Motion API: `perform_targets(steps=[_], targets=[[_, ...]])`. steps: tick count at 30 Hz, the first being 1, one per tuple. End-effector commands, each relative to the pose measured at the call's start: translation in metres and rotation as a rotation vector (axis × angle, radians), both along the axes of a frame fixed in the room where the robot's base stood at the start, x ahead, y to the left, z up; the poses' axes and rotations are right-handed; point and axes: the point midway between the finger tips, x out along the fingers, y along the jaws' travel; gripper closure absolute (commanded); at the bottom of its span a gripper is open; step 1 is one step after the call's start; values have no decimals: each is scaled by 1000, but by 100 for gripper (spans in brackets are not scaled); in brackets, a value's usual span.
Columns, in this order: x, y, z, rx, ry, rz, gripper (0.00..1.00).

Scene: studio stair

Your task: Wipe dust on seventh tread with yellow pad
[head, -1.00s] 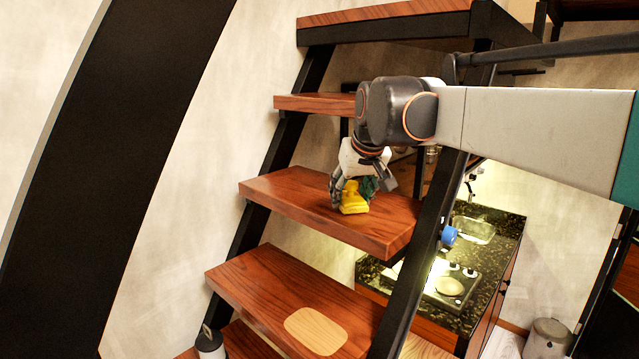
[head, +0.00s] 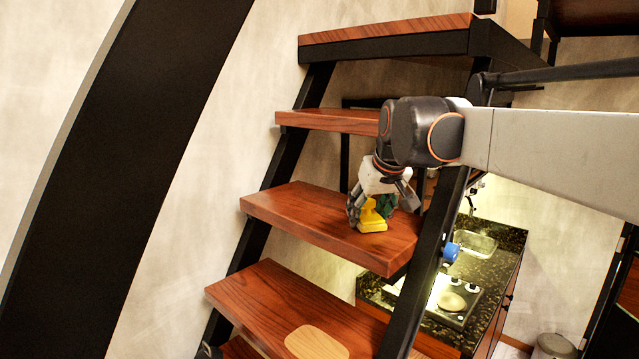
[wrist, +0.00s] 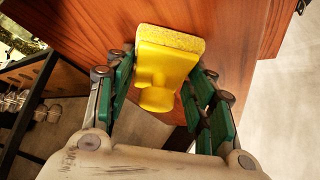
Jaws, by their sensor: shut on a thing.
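My gripper (head: 372,207) is shut on the yellow pad (head: 372,222), gripping its raised handle. The pad sits at or just above the top of a reddish wooden tread (head: 290,212), right of its middle; contact is hard to tell. In the wrist view the pad (wrist: 165,65) shows between the green fingers (wrist: 160,95), its flat face towards the wood (wrist: 85,25). I cannot make out dust on this tread; the part under the pad is hidden.
A lower tread (head: 265,290) bears a pale oval patch (head: 315,343). Another tread (head: 325,120) is above, close to my arm. Black stringers (head: 425,270) flank the treads. A kitchen counter (head: 500,240) stands behind at right, and a blue knob-like thing (head: 450,253) shows by the right stringer.

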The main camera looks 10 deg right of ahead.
Motion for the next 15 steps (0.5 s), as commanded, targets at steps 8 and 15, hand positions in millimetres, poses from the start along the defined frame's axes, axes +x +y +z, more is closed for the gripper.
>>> perform_targets(steps=[8, 15], targets=[[-75, -1, -5, 0, 0, 6, 81], [-79, -3, -11, 0, 5, 5, 85]])
